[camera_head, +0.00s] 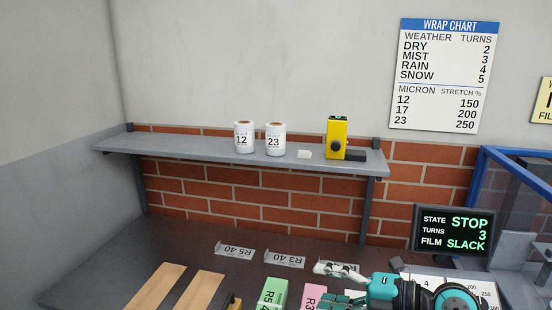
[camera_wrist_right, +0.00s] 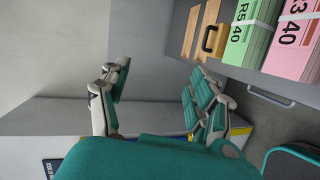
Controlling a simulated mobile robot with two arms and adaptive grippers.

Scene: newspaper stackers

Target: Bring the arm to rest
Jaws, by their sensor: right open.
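My right gripper (camera_head: 333,285) is at the lower right of the head view, over the dark bench top (camera_head: 190,243). It is open. In the right wrist view my right gripper (camera_wrist_right: 157,85) shows two teal-padded fingers spread wide apart, with nothing between them. In the head view it is just right of the pink bundle (camera_head: 312,296) and hides part of what lies behind it. My left gripper is in neither view.
A green bundle (camera_head: 272,292) and tan boards (camera_head: 160,287) lie on the bench. A wall shelf (camera_head: 200,147) holds two white rolls (camera_head: 244,139) (camera_head: 275,141) and a yellow device (camera_head: 337,138). A display (camera_head: 454,231) reads STOP, 3, SLACK.

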